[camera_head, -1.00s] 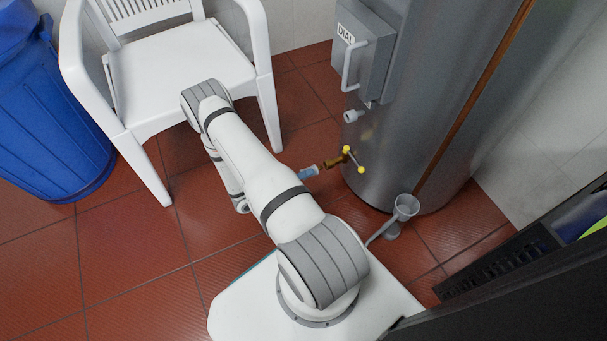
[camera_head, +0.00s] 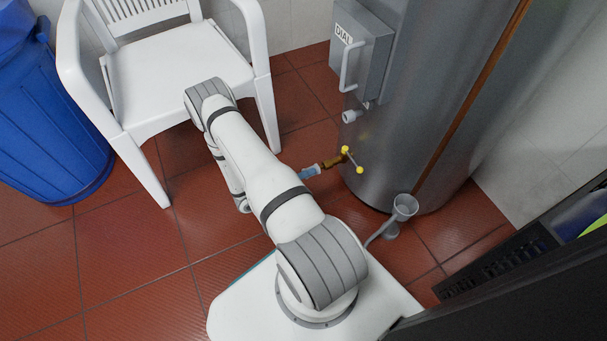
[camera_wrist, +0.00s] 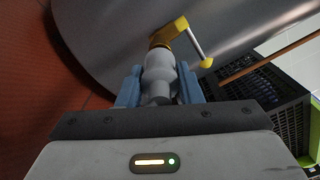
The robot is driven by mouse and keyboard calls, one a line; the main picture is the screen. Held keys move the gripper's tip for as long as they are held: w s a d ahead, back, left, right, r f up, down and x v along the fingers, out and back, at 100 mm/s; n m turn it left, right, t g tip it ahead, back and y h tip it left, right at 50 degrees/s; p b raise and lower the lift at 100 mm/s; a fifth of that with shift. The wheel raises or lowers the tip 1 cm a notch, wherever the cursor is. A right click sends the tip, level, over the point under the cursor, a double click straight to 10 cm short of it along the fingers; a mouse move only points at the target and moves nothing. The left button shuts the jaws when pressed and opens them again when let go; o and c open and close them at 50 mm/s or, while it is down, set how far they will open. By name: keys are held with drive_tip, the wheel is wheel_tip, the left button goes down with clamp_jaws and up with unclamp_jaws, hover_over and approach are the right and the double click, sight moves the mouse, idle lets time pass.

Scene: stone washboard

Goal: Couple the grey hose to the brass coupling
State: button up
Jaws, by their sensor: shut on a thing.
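My gripper (camera_wrist: 158,84) has blue fingers shut on the grey hose (camera_wrist: 159,61), one finger on each side of its end. The brass coupling (camera_head: 333,162) sticks out low from the grey tank, with a yellow-ended lever beside it. In the wrist view the brass coupling (camera_wrist: 163,39) lies directly beyond the hose end, roughly in line with it. The two appear to meet, but I cannot tell whether the hose is seated. In the head view the blue fingertips show just left of the coupling; my arm hides the rest of the gripper.
The tall grey tank (camera_head: 430,110) carries a dial box (camera_head: 362,50) above the coupling. A grey funnel drain (camera_head: 404,207) stands right of the coupling. A white chair (camera_head: 165,75) and blue bin (camera_head: 45,115) are at left. A dark crate (camera_wrist: 262,88) is at right.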

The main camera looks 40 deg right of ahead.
drive_tip(key=shift+x, duration=1.05)
drive_tip(key=o, duration=1.3)
drive_tip(key=shift+c, duration=0.2)
drive_tip(key=shift+a, duration=0.1)
drive_tip(key=p+v, duration=0.2)
drive_tip(key=v, duration=0.5)
drive_tip(key=shift+a, duration=0.35)
drive_tip(key=shift+w, duration=0.1)
